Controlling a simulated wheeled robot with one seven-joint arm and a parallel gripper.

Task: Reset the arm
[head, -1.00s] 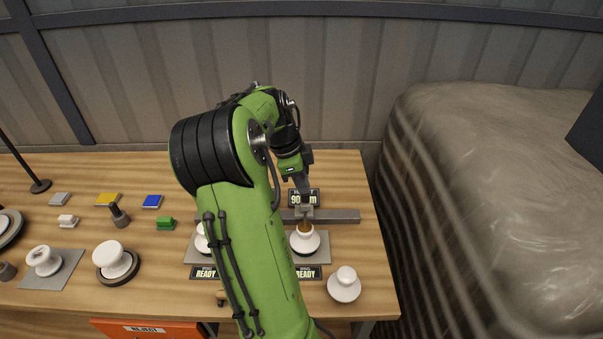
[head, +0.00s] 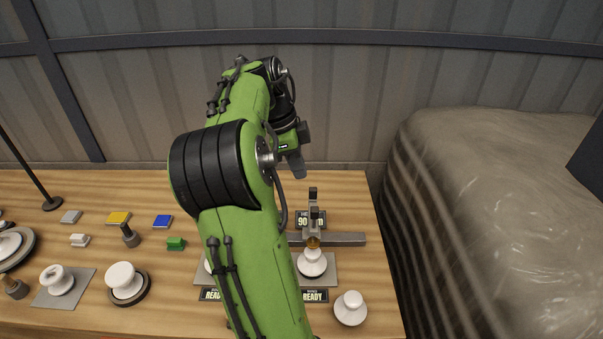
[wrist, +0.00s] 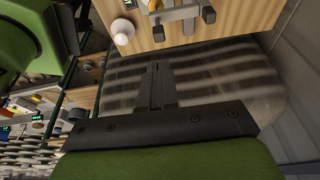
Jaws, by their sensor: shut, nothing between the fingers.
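My green arm rises through the middle of the head view and hides part of the table. My gripper (head: 297,164) is raised above the back edge of the table, behind and above the measuring fixture. In the wrist view my gripper (wrist: 157,75) has its fingers together with nothing between them. It is apart from every object, in front of the wrapped grey bulk beside the table.
The wooden table (head: 353,205) holds a grey fixture (head: 340,239) with a white insulator (head: 312,262) at it. Another insulator (head: 350,308) stands at the front right. Small coloured blocks and more insulators lie to the left. A wrapped bulk (head: 490,200) stands right of the table.

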